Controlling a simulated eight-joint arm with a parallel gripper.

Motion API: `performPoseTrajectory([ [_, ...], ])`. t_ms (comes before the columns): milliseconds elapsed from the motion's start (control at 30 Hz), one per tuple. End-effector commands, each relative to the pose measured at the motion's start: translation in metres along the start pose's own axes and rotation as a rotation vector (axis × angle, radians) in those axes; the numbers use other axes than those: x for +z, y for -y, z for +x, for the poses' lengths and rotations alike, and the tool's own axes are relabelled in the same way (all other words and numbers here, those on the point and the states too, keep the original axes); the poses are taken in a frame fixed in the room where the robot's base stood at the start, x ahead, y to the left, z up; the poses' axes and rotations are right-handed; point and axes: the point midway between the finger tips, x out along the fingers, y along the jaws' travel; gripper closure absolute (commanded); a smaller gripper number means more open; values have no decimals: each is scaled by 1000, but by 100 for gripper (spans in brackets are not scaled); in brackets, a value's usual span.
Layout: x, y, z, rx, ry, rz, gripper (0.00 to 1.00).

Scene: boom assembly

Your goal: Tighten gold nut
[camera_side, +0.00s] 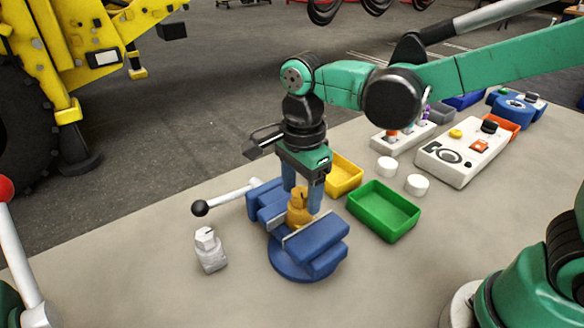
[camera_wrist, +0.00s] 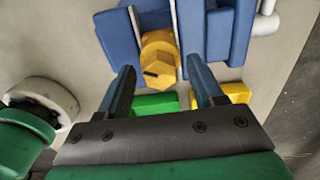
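The gold nut (camera_side: 299,207) sits upright in the blue vise (camera_side: 310,262), between its jaws. In the wrist view, the gold nut (camera_wrist: 158,60) shows a hexagonal top with a dark mark, with blue vise parts (camera_wrist: 119,38) around it. My gripper (camera_side: 301,198) points down over the vise, its two blue fingers on either side of the nut's upper part. In the wrist view, my gripper (camera_wrist: 163,72) is open, with a visible gap between each finger and the nut.
A white-grey fitting (camera_side: 209,252) stands left of the vise, near its lever (camera_side: 225,198). A yellow bin (camera_side: 343,175) and a green bin (camera_side: 384,212) lie right of it. Two white cylinders (camera_side: 387,167) and a control box (camera_side: 465,152) are further back. The table front is clear.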

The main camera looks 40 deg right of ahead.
Motion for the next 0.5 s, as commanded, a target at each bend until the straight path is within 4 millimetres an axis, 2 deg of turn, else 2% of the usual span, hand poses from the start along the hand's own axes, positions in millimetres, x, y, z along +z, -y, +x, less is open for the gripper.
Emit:
performPoseTrajectory([
  [167,0,0,0,0,0,-10,39],
  [233,0,0,0,0,0,-63,39],
  [500,0,0,0,0,0,-561,39],
])
